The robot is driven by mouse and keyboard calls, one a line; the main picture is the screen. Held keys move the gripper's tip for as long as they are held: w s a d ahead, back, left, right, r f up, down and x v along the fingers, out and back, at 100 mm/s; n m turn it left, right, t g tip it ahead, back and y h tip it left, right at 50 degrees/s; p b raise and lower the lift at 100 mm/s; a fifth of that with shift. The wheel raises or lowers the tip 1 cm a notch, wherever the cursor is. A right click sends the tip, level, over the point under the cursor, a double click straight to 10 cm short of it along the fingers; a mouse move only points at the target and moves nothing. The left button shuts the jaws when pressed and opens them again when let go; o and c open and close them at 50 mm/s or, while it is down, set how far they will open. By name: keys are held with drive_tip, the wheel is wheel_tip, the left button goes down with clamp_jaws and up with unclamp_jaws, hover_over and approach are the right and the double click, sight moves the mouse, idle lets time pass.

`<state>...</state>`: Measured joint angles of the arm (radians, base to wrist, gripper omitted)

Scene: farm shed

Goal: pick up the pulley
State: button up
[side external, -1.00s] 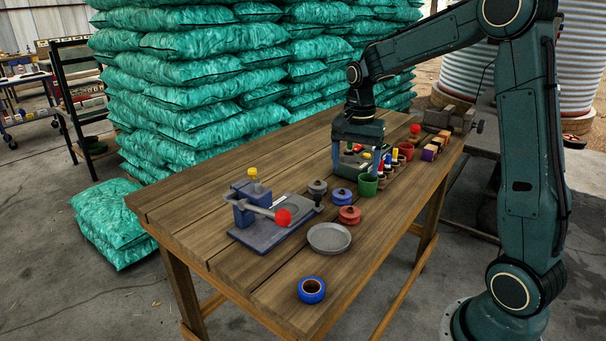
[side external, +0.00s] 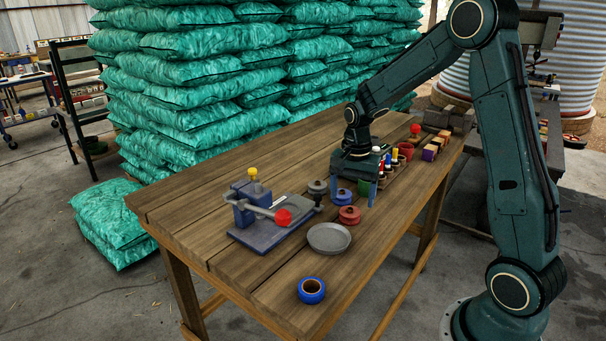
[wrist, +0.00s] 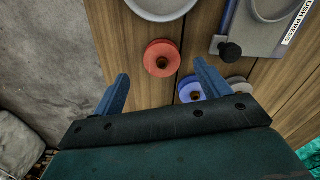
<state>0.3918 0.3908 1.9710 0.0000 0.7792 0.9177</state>
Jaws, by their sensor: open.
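Several round pieces lie on the wooden table, and I cannot tell for sure which one is the pulley. A blue ring with a brownish inner band (side external: 311,290) lies alone near the front edge. A red disc with a small dark hub (side external: 349,215) lies behind the grey dish; it also shows in the wrist view (wrist: 155,50). A blue disc (side external: 341,195) and a grey disc (side external: 317,187) lie behind it. My gripper (side external: 353,196) is open and empty above the table, over the discs. In the wrist view, my gripper (wrist: 161,74) points towards the red disc, its fingertips just short of it.
A grey dish (side external: 329,238) and a grey-blue fixture with a red knob (side external: 262,232) stand to the left. The table's front left is mostly clear.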

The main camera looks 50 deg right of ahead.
sight(350, 209)
drive_tip(key=shift+w+f, duration=0.1)
drive_tip(key=shift+f, duration=2.5)
drive_tip(key=c, duration=1.1)
